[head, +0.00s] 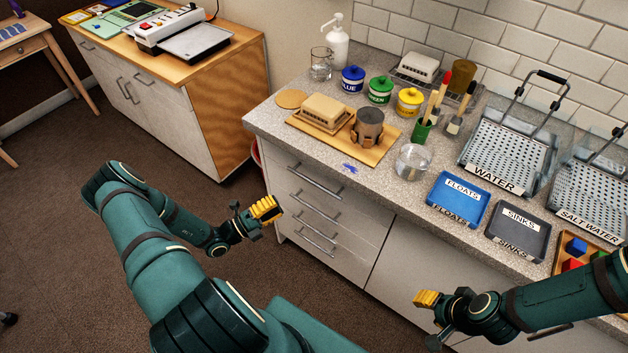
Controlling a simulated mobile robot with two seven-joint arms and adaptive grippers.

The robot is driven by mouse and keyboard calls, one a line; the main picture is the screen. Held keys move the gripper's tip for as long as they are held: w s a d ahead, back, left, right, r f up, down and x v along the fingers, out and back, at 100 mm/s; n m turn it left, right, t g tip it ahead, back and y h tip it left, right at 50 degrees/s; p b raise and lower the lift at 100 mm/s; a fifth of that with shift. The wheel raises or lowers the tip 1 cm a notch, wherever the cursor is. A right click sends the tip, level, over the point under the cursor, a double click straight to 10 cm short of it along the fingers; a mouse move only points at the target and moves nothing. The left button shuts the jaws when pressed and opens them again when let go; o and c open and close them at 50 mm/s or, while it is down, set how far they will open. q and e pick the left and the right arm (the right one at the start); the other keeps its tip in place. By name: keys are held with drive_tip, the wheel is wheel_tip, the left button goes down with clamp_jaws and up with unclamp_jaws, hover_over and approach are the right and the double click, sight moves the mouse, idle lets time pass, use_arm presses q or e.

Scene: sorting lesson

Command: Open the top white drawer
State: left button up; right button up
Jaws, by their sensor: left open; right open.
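The top white drawer (345,198) is shut, in the drawer stack under the left end of the speckled counter. Its long metal handle (315,182) runs across its front. Several more drawers with similar handles are stacked below it. My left gripper (252,211) is open and empty, with yellow finger pads. It appears to the left of the drawer stack in the picture, apart from the top handle. My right gripper (431,317) is open and empty, lower right, in front of the white cabinet front beside the drawers.
Open carpet (60,240) lies to the left.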

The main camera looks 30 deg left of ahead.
sight(314, 182)
use_arm(q)
drive_tip(key=x, duration=1.3)
drive_tip(key=shift+w+d+r, duration=0.1)
drive_tip(key=shift+w+d, duration=0.05)
drive_tip(key=shift+w, duration=0.05)
clamp_jaws()
